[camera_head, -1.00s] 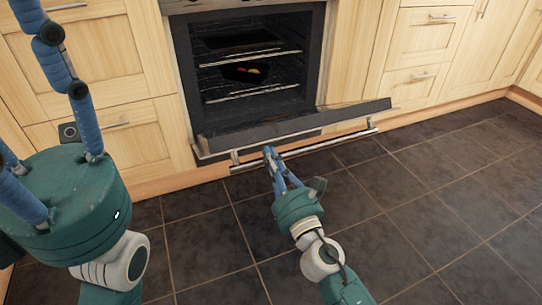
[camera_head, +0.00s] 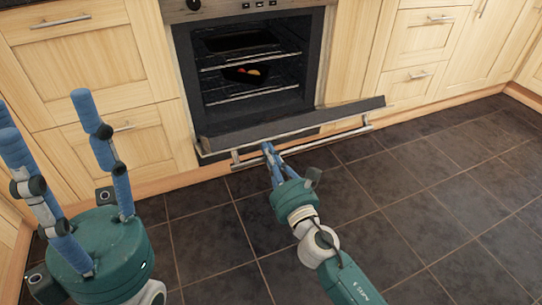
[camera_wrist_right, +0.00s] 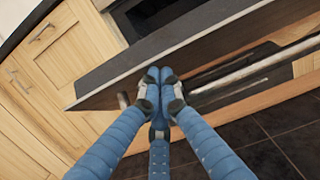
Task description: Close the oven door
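The oven (camera_head: 313,58) has a dark cavity with racks. Its door (camera_head: 290,126) is hinged at the bottom and stands partly open, tilted outward. A silver bar handle (camera_head: 318,141) runs along its outer face. My right gripper (camera_head: 267,147) is at the door's outer side near the handle's left part. In the right wrist view its fingertips (camera_wrist_right: 160,76) are together against or very near the door panel (camera_wrist_right: 115,75), overlapping the handle (camera_wrist_right: 250,68); exact contact is hidden. My left gripper (camera_head: 72,150) is open and empty at the lower left, fingers pointing up.
A dark dish with food (camera_head: 245,74) sits on a rack inside the oven. Wooden cabinets and drawers (camera_head: 420,75) flank the oven, with drawers (camera_head: 118,150) close to my left gripper. The dark tiled floor (camera_head: 430,190) in front and to the right is clear.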

